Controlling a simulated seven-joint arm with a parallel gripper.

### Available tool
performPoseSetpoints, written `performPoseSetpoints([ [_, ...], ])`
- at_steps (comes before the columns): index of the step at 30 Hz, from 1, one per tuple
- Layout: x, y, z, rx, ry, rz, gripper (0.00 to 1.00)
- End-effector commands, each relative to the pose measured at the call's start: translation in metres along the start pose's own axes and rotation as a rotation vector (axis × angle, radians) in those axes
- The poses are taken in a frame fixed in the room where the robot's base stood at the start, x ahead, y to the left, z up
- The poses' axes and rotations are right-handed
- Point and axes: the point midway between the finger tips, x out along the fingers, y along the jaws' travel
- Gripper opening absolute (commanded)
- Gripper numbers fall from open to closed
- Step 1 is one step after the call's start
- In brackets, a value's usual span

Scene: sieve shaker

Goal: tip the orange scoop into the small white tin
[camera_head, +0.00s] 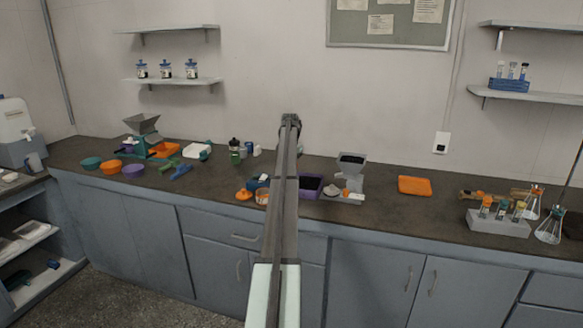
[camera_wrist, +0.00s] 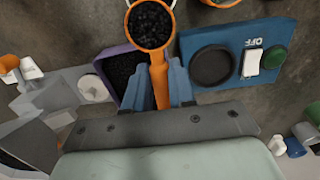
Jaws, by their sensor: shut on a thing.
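The orange scoop (camera_wrist: 158,72) is full of dark granules (camera_wrist: 152,25) and shows at the top middle of the wrist view. My gripper (camera_wrist: 163,88) is shut on its handle, with a blue finger on each side. The scoop's bowl looks level, with its open side facing the camera. A thin white rim (camera_wrist: 127,4) shows beside the bowl at the top edge. It may be the small white tin, mostly hidden under the scoop. In the head view my arm covers the scoop and gripper.
A purple tray (camera_wrist: 107,56) of dark granules lies left of the scoop. A blue box (camera_wrist: 228,78) with a dark round plate and switch is at right. An orange container (camera_wrist: 222,3) is at the top edge. A grey hopper (camera_head: 351,172) stands right of my arm.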

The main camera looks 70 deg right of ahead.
Motion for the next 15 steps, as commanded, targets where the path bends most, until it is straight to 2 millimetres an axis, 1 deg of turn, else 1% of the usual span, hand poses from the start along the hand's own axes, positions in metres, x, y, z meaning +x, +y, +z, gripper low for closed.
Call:
performPoseSetpoints([
  [1, 0.003, 0.001, 0.005, 0.000, 0.035, 0.000, 0.00],
  [7, 0.011, 0.000, 0.009, 0.001, 0.195, 0.001, 0.00],
  [13, 0.002, 0.001, 0.016, 0.004, 0.388, 0.003, 0.00],
  [15, 0.000, 0.000, 0.010, 0.005, 0.389, 0.003, 0.00],
])
